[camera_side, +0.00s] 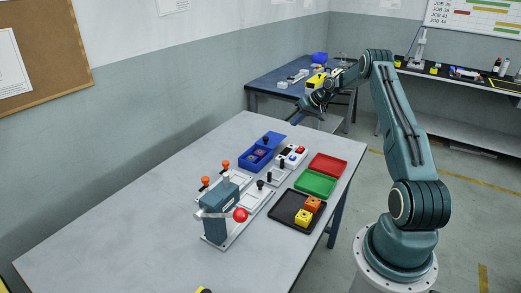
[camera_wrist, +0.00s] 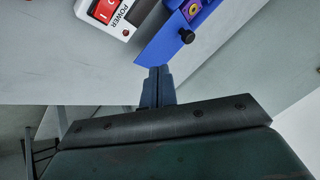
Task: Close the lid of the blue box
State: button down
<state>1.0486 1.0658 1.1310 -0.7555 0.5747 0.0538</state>
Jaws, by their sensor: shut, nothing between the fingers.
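The blue box (camera_side: 248,165) stands on the table in the side view, with its lid (camera_side: 274,138) open at the far side and a dark knob on it. A small purple and yellow part is inside the box. In the wrist view the blue lid (camera_wrist: 158,45) shows at the top, with a black knob (camera_wrist: 187,36) at its edge and the purple and yellow part beyond. My gripper (camera_side: 294,121) is beyond and to the right of the lid, above the table's far end.
A white power box (camera_side: 291,157) with a red switch stands right of the blue box. Red (camera_side: 328,165), green (camera_side: 315,182) and black (camera_side: 280,207) trays lie at the right. A press with a red knob (camera_side: 240,215) stands in front. The table's left side is clear.

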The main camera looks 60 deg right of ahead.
send_near(275, 144)
jog(key=w+d+f, duration=0.2)
jog(key=w+f, duration=0.1)
jog(key=shift+w+f, duration=0.15)
jog(key=shift+w, duration=0.1)
jog(key=shift+w+a, duration=0.65)
jog(key=shift+a, duration=0.05)
jog(key=shift+w+a, duration=0.65)
jog(key=shift+a, duration=0.2)
jog(key=shift+a, duration=6.45)
jog(key=shift+s, duration=0.1)
